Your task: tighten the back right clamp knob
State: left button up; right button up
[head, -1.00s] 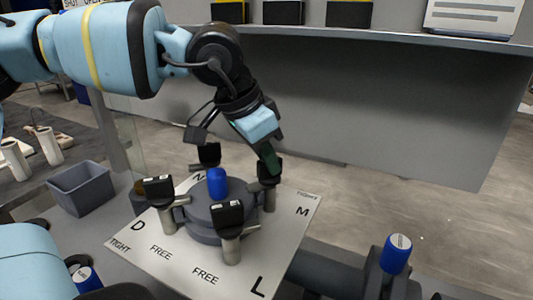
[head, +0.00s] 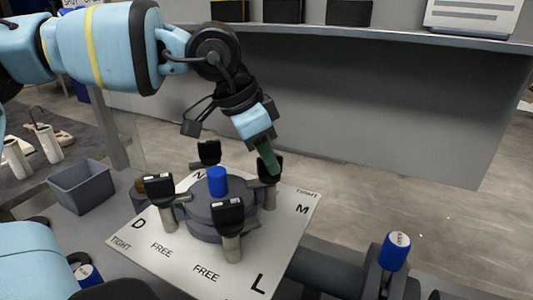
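The clamp fixture is a round grey press (head: 205,222) with a blue cap (head: 217,182) on top, on a white plate (head: 150,245) marked FREE and TIGHT. Black-topped clamp knobs on pale posts stand around it. The back right clamp knob (head: 275,171) is beside the M and TIGHT marks, partly hidden by my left gripper. My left gripper (head: 267,160) comes down from above with a green finger at this knob. Only one finger shows clearly, so its grip on the knob cannot be told. My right gripper is not in view.
Other clamp knobs are at the back left (head: 208,152), front left (head: 159,187) and front right (head: 229,214). A grey open bin (head: 82,187) stands left of the plate. A blue-topped cylinder (head: 395,252) stands at right. A grey counter (head: 330,110) is behind.

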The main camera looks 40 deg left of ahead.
aim_at(251, 181)
pick_arm(q)
jog(key=shift+o, duration=0.8)
jog(key=v, duration=0.7)
jog(key=shift+r, duration=0.35)
jog(key=shift+s+a, duration=0.1)
